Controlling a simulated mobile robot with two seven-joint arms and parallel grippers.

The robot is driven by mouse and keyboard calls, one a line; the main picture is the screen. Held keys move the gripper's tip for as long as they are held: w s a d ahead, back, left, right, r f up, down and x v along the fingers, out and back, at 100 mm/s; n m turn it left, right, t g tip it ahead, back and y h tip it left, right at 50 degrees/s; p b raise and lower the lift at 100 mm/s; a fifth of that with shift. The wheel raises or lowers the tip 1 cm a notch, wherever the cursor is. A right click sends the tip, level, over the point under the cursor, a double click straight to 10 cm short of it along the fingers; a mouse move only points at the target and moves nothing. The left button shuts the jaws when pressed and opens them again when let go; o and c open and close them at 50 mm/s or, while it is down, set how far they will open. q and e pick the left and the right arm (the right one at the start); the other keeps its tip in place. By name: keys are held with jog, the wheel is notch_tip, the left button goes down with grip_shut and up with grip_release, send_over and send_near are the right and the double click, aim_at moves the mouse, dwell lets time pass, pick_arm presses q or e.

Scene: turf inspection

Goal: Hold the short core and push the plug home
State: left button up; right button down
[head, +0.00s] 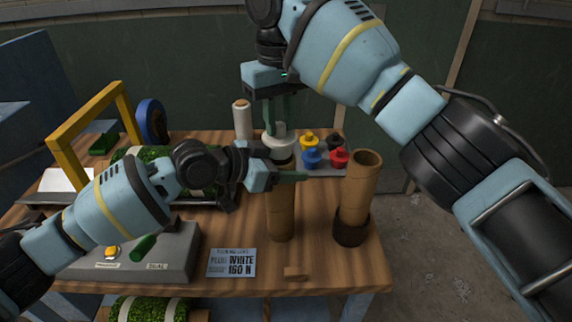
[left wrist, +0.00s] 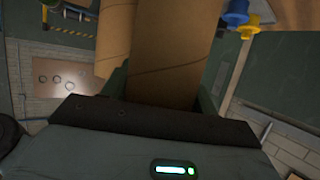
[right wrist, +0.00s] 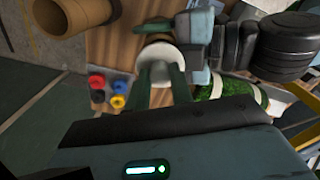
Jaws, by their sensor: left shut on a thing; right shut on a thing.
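The short core (head: 281,215) is a brown cardboard tube standing upright near the table's front. My left gripper (head: 284,176) is shut around its upper part; the core also fills the jaws in the left wrist view (left wrist: 168,60). The white plug (head: 281,148) is at the core's top end. My right gripper (head: 281,122) points straight down from above, shut on the plug; the right wrist view shows the plug's pale round face (right wrist: 163,57) at its fingers. How deep the plug sits in the core is hidden.
A second tube (head: 357,190) stands in a dark collar to the right. Yellow (head: 309,138), blue (head: 311,157), red (head: 339,156) and black plugs sit behind. A white tube (head: 242,120) stands behind left.

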jog(key=shift+s+a+f, duration=0.15)
jog(key=shift+a+f, duration=0.1)
jog(key=shift+f, duration=0.15)
dwell(0.4)
